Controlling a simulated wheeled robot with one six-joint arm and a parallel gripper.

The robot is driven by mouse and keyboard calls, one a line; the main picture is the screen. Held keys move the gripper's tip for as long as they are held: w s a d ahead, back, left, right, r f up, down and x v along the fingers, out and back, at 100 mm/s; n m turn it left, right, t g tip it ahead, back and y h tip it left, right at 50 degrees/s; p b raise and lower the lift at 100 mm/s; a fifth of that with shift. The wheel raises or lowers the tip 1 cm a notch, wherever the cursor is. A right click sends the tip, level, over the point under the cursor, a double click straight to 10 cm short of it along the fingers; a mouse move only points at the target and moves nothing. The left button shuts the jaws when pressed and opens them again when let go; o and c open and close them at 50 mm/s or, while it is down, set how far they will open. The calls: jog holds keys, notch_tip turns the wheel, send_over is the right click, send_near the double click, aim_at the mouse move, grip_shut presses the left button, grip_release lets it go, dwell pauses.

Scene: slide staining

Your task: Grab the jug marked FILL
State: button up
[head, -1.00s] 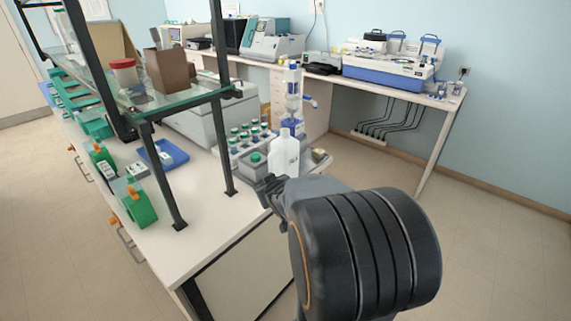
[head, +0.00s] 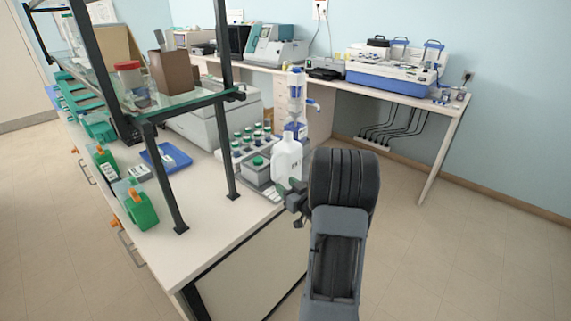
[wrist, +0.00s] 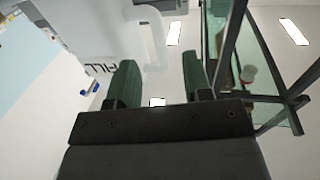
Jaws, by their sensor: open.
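The FILL jug (head: 287,162) is a white jug standing at the right end of the bench in the head view. Its lettering is too small to read there. In the wrist view the white jug (wrist: 75,35) is close, with part of the dark FILL lettering upside down and its handle (wrist: 155,40) beyond the fingers. My gripper (head: 297,200) is just in front of the jug's lower part in the head view.
A blue-and-white dispenser (head: 296,98) stands behind the jug. A grey box with a green knob (head: 257,168) and several green-capped bottles (head: 250,138) stand to its left. A dark-framed glass shelf (head: 185,103) rises over the bench, also at right in the wrist view.

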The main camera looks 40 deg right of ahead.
aim_at(275, 174)
jog(key=shift+w+d+r+p, duration=0.15)
jog(key=shift+w+p, duration=0.25)
jog(key=shift+w, duration=1.55)
jog(key=shift+w+d+f+p, duration=0.1)
jog(key=shift+w+p, duration=0.3)
jog(key=shift+w, duration=1.5)
jog(key=shift+c, duration=0.3)
grip_shut()
jog(key=shift+r, duration=0.1)
